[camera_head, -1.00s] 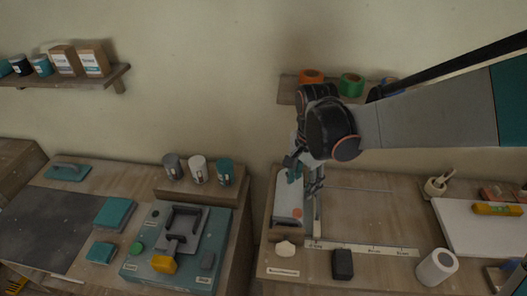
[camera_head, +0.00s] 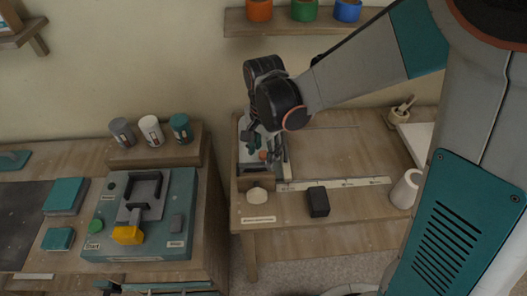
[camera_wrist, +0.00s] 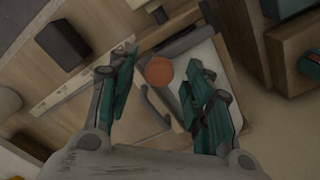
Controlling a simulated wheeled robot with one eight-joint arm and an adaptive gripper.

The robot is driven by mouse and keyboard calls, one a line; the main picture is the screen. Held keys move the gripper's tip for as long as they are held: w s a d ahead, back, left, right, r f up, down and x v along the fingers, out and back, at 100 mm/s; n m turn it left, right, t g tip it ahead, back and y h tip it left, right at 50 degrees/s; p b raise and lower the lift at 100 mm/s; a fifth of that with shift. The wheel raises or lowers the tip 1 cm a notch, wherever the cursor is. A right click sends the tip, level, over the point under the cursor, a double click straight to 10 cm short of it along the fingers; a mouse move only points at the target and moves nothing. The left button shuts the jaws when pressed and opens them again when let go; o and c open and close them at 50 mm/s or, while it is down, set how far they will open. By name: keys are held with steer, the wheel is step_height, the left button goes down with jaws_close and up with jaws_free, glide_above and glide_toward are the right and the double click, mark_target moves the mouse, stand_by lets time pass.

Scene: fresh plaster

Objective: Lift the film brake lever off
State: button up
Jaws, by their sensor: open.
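The film unit (camera_head: 243,158) is a long pale box at the left end of the right bench. A round orange disc (camera_wrist: 159,71) sits at its near end. In the wrist view a dark grey bar (camera_wrist: 156,108) lies beside the disc, between my fingers; it may be the brake lever, but I cannot tell for sure. My gripper (camera_head: 268,150) is over the unit, pointing down. In the wrist view its teal fingers (camera_wrist: 158,80) are apart on either side of the disc and bar, with nothing held. The head view hides much of the unit behind my gripper.
A black block (camera_head: 318,202) and a white roll (camera_head: 406,189) stand near the bench front. A pale ruler strip (camera_head: 340,183) lies across the bench. A teal machine (camera_head: 140,215) with a yellow part stands on the left bench, across a gap. Bare wood lies right of the unit.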

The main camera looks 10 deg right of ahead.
steer(key=shift+f, duration=0.1)
steer(key=shift+c, duration=0.5)
jaws_close()
